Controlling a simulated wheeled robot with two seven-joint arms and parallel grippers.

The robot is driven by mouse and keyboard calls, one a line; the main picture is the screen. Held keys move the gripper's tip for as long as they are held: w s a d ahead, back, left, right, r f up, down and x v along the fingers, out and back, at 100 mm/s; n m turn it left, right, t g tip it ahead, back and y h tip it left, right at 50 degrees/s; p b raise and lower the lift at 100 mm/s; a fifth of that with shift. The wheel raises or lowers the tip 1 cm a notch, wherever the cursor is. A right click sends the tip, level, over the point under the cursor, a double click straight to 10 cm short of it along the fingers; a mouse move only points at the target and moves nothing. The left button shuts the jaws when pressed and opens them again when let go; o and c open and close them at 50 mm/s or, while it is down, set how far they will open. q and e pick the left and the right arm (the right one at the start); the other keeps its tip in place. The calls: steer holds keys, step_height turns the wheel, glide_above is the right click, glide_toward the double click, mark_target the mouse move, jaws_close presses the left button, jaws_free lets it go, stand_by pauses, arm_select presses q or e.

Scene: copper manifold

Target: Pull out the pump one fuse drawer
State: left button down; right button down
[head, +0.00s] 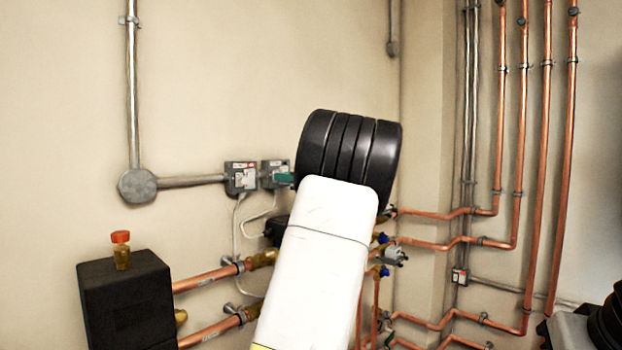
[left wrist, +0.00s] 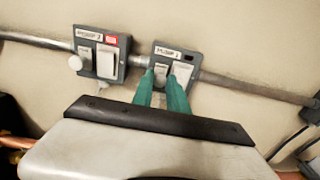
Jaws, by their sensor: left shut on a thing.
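Two grey switch boxes are on the wall conduit. In the head view my left gripper (head: 284,178) shows only as a bit of green at the box; my arm hides the rest. My right gripper is not in view.
White cables (head: 236,225) hang below the boxes. Copper pipes (head: 210,279) and a black block (head: 125,300) with a red-topped valve are lower. The wall above is clear.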

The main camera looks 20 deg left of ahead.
arm_select(q)
steer(key=shift+d, duration=0.1)
stand_by(0.7)
steer(key=v, duration=0.3)
steer(key=shift+f, duration=0.1)
steer(key=c, duration=1.3)
jaws_free()
steer(key=v, duration=0.8)
